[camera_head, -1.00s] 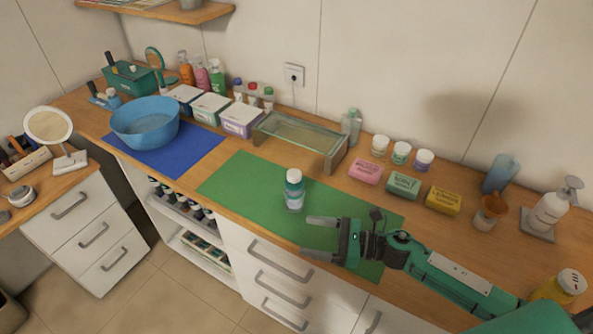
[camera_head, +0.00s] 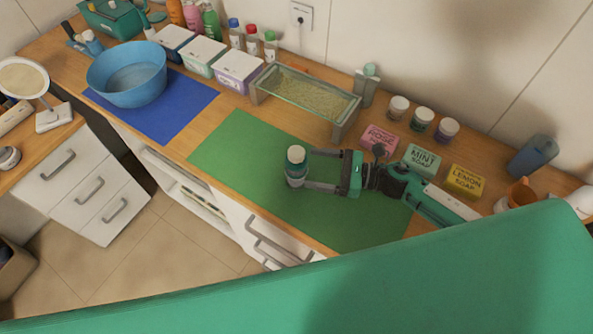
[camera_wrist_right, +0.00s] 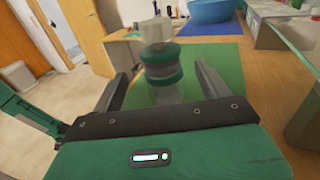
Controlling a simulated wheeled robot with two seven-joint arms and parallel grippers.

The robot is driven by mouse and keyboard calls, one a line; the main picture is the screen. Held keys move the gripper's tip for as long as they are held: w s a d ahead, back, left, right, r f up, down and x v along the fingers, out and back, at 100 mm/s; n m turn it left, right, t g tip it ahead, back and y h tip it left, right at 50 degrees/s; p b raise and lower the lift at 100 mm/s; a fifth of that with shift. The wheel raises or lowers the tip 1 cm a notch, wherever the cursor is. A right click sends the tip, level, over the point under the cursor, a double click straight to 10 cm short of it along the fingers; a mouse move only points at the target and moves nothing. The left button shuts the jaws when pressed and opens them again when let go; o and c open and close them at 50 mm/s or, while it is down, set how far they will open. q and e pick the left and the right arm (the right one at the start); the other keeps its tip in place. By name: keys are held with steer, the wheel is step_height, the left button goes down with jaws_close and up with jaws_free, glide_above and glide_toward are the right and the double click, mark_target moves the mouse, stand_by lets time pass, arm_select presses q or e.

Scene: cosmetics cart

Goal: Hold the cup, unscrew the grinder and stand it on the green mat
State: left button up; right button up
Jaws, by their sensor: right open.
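In the right wrist view the grinder (camera_wrist_right: 161,66) and cup (camera_wrist_right: 164,95) show between the two spread fingers. Contact cannot be told. My left gripper is not in view.
A glass-topped stand (camera_head: 306,94) is behind the mat. Rose (camera_head: 379,138), mint (camera_head: 421,160) and lemon (camera_head: 465,181) soaps lie to the right. A blue bowl (camera_head: 127,75) sits on a blue mat (camera_head: 190,105) at left. The green mat's left part is clear. My green arm link covers the bottom.

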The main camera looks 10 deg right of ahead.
steer(key=f, duration=0.1)
steer(key=f+p, duration=0.1)
steer(key=f, duration=0.2)
steer(key=shift+w+a, duration=0.3)
steer(key=shift+w, duration=0.05)
steer(key=shift+a, duration=0.2)
steer(key=p+x, duration=0.3)
steer(key=x, duration=0.2)
steer(key=shift+w+a, duration=0.2)
steer(key=shift+a, duration=0.1)
steer(key=shift+w+a+f+p, duration=0.1)
steer(key=shift+a+p, duration=0.2)
steer(key=shift+a, duration=0.05)
steer(key=c, duration=1.2)
